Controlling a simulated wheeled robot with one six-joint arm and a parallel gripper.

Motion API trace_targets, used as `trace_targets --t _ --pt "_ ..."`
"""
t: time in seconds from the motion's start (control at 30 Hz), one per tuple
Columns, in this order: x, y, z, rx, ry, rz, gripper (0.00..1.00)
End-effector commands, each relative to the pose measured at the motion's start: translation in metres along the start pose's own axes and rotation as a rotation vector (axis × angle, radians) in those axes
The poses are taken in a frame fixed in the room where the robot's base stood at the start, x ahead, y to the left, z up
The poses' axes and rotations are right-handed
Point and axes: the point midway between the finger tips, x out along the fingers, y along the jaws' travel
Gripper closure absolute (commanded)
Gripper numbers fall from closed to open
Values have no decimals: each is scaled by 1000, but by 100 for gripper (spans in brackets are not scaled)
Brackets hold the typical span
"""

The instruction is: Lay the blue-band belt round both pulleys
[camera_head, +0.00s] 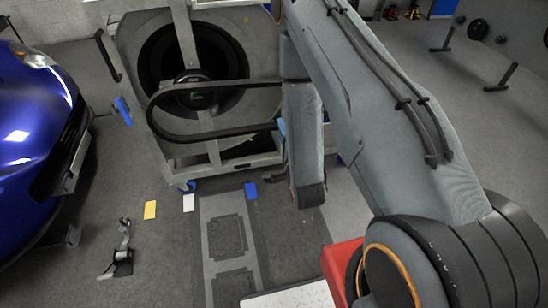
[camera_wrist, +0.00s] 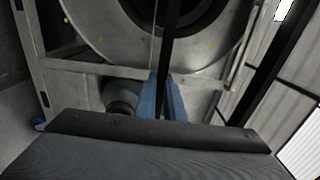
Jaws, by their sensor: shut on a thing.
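A black belt (camera_head: 215,138) hangs as a long loop in front of the dynamometer frame in the head view. Its right end runs behind my arm, and no blue band can be made out on it. My gripper (camera_wrist: 164,98) has blue fingers, shut on the belt, which shows as a dark strip (camera_wrist: 166,55) rising between them in the wrist view. In the head view my arm mostly hides the gripper. A large black wheel with a hub (camera_head: 215,60) sits in the frame behind the belt. A grey cylinder (camera_wrist: 122,94), possibly a pulley, stands left of the fingers.
The grey dynamometer frame (camera_head: 262,100) stands on blue-footed casters. A blue car (camera_head: 35,110) is at the left. A metal stand (camera_head: 121,255), yellow and white cards and a floor plate (camera_head: 222,215) lie in front. A red box (camera_head: 341,262) is near my arm's base.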

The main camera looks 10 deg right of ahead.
Motion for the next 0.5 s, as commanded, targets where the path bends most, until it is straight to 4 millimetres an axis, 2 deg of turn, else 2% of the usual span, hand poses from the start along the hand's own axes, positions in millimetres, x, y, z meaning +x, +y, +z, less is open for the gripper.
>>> trace_targets --t 0.03,0.1,0.4,0.5 --pt "7 20 2 17 -2 -2 100" --pt "12 36 3 43 -2 -2 100" --pt "34 101 6 152 -3 -2 100" --pt "40 118 8 182 -3 -2 100"
